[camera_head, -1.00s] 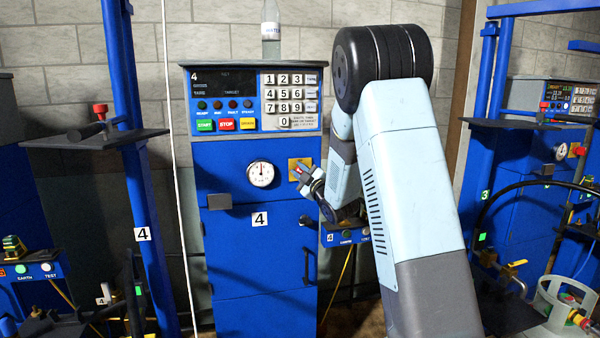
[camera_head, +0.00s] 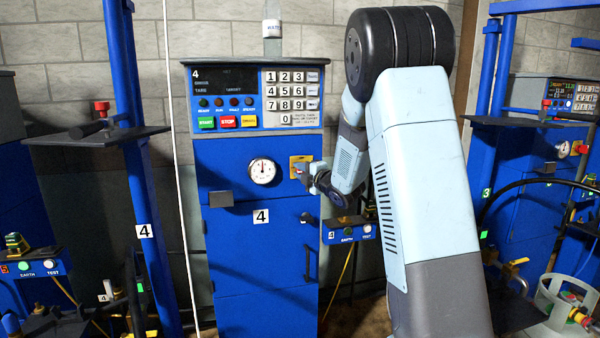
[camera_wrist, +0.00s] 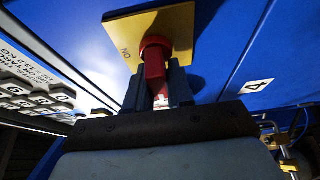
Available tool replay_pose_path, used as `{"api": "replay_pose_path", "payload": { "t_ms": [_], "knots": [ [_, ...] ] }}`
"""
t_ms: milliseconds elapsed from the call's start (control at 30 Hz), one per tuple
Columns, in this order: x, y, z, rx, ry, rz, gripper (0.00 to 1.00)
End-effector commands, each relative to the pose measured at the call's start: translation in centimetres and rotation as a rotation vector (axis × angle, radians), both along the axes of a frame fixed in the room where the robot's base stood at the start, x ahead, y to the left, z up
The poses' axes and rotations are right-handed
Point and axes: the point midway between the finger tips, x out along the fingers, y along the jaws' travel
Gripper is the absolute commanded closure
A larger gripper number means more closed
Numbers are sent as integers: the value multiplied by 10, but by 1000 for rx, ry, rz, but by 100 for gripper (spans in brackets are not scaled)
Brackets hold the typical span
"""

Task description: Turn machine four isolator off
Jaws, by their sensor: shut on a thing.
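Machine four is a blue cabinet (camera_head: 265,255) marked with a "4" plate. Its isolator has a yellow plate (camera_head: 295,160) on the cabinet's upper right front, right of the round gauge. In the wrist view the yellow plate (camera_wrist: 181,22) carries a red handle (camera_wrist: 156,62) and "ON" lettering near the handle. My gripper (camera_wrist: 159,90) is shut on the red handle, one finger on each side of it. In the head view my gripper (camera_head: 305,174) reaches the isolator from the right and hides part of the handle.
A keypad panel (camera_head: 290,97) with START and STOP buttons (camera_head: 228,122) sits above the isolator. A gauge (camera_head: 262,171) is to its left. A small blue EARTH box (camera_head: 348,232) is below my wrist. Machine three (camera_head: 535,210) is at right.

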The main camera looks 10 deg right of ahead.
Motion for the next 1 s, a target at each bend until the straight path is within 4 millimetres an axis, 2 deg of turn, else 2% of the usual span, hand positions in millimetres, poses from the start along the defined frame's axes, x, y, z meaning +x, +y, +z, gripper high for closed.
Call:
{"api": "replay_pose_path", "payload": {
  "t_ms": [33, 467, 500, 700, 1000],
  "knots": [
    [-1, 5, -4, -7, 8, 8, 100],
    [-1, 5, -6, -15, 11, 9, 100],
    [-1, 5, -6, -15, 11, 9, 76],
    [-1, 3, -4, -15, 8, 6, 57],
    [-3, 0, -2, -14, 4, 2, 57]
  ]
}}
